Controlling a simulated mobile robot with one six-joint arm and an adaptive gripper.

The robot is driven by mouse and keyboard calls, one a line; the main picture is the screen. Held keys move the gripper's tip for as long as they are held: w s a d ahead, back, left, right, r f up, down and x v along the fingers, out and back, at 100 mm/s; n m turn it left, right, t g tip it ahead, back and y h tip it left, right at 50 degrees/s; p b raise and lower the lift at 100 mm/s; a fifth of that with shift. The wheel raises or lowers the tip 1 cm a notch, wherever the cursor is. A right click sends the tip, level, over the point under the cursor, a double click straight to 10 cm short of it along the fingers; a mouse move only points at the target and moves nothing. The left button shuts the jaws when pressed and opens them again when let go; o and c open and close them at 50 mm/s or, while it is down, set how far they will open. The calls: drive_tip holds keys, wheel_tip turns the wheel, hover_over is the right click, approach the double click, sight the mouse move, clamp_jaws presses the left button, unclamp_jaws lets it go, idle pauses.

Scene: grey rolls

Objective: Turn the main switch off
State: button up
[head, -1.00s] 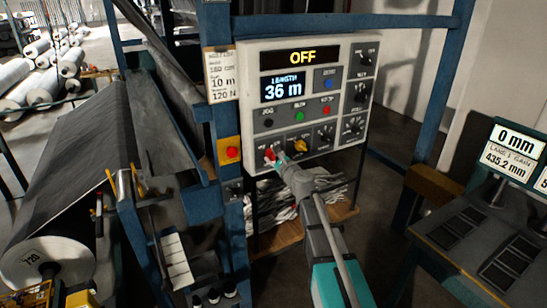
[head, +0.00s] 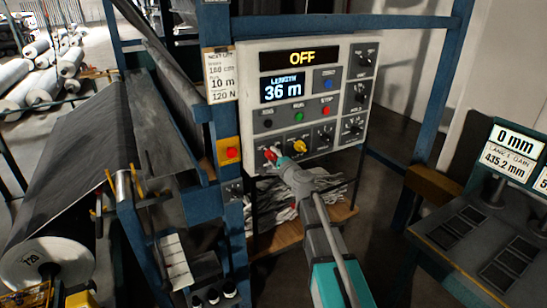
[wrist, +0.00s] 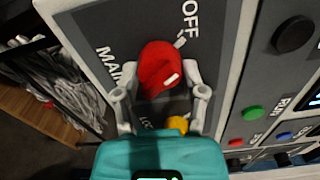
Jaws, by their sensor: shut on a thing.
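The main switch is a red knob (wrist: 158,65) on the dark lower-left part of the control panel, with OFF and part of MAIN lettered beside it in the wrist view. A short white mark shows on the knob. In the head view the red knob (head: 269,154) is partly covered by my gripper (head: 275,158). My gripper (wrist: 159,78) has one finger on each side of the knob and is shut on it. The panel's top display (head: 301,57) reads OFF in yellow.
A yellow knob (head: 300,146) sits close to the right of my gripper. Black knobs and coloured buttons fill the rest of the panel (head: 240,70). A red button on a yellow box (head: 230,154) is on the blue post to the left. A shelf with crumpled material stands below.

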drive_tip(key=shift+n, duration=0.9)
drive_tip(key=o, duration=1.2)
drive_tip(key=shift+c, duration=0.2)
drive_tip(key=shift+s, duration=0.1)
drive_tip(key=v, duration=1.1)
drive_tip(key=shift+s, duration=0.35)
drive_tip(key=shift+d, duration=0.1)
